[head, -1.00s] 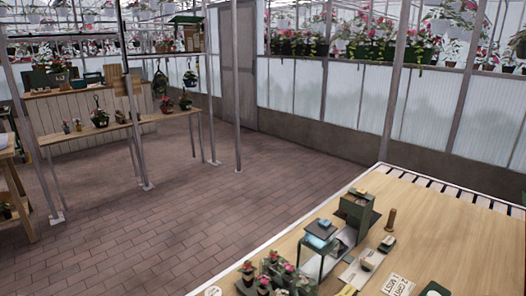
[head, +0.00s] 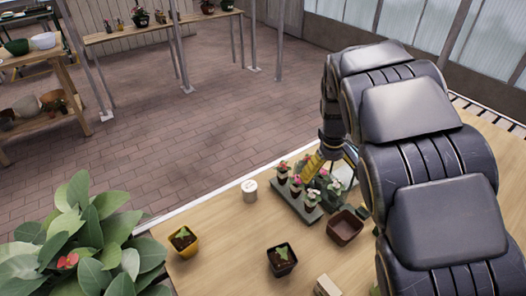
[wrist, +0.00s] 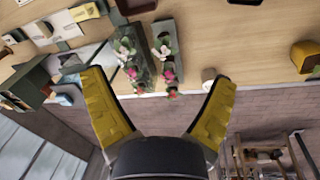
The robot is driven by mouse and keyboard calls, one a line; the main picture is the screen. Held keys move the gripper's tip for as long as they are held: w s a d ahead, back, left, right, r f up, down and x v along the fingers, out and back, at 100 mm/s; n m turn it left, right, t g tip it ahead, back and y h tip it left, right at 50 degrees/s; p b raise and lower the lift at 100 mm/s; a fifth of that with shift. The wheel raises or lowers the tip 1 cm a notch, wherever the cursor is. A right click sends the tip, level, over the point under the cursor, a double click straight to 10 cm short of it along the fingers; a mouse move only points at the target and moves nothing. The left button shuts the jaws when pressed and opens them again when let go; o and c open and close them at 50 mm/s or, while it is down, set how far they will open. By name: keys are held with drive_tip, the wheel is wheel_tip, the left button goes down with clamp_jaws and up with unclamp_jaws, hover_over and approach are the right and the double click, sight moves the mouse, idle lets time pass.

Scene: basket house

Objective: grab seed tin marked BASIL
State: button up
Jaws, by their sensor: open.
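A small pale round tin (head: 249,190) stands upright on the wooden table, near its far edge, left of the potted flowers. Its label is too small to read, so I cannot tell if it says BASIL. It seems to show in the wrist view as a small pale cylinder (wrist: 208,73), close to the right finger's tip in the picture. My gripper (wrist: 158,80) is open, with yellow fingers spread and nothing between them. In the head view my gripper (head: 313,166) hangs over the flower trays, right of the tin and apart from it. My arm hides the table's right part.
Trays of potted flowers (head: 310,192) stand right of the tin, below my gripper. A brown square pot (head: 345,228), a yellow pot (head: 183,241) and a dark pot (head: 282,260) stand nearer. A leafy plant (head: 85,235) fills the lower left. Bare table lies around the tin.

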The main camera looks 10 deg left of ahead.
sight(248, 191)
drive_tip(key=w+a+f+n+y, duration=0.1)
drive_tip(key=w+a+f+n, duration=0.1)
drive_tip(key=a+f, duration=0.3)
drive_tip(key=w+a+f+n+y, duration=0.1)
drive_tip(key=w+a+f+n, duration=0.1)
drive_tip(key=w+a+f, duration=0.2)
drive_tip(key=w+a+f+n+y, duration=0.1)
drive_tip(key=w+a+f+n, duration=0.1)
drive_tip(key=a+f, duration=0.5)
drive_tip(key=shift+w+a+f+t+y, duration=0.15)
drive_tip(key=shift+w+a, duration=0.15)
drive_tip(key=shift+a, duration=0.45)
drive_tip(key=shift+w+a+t+y, duration=0.15)
drive_tip(key=shift+w+a, duration=0.15)
drive_tip(key=shift+a, duration=0.4)
drive_tip(key=shift+a+x, duration=0.1)
drive_tip(key=shift+x, duration=1.85)
drive_tip(key=shift+a+x, duration=0.15)
drive_tip(key=shift+x, duration=1.75)
drive_tip(key=c, duration=1.2)
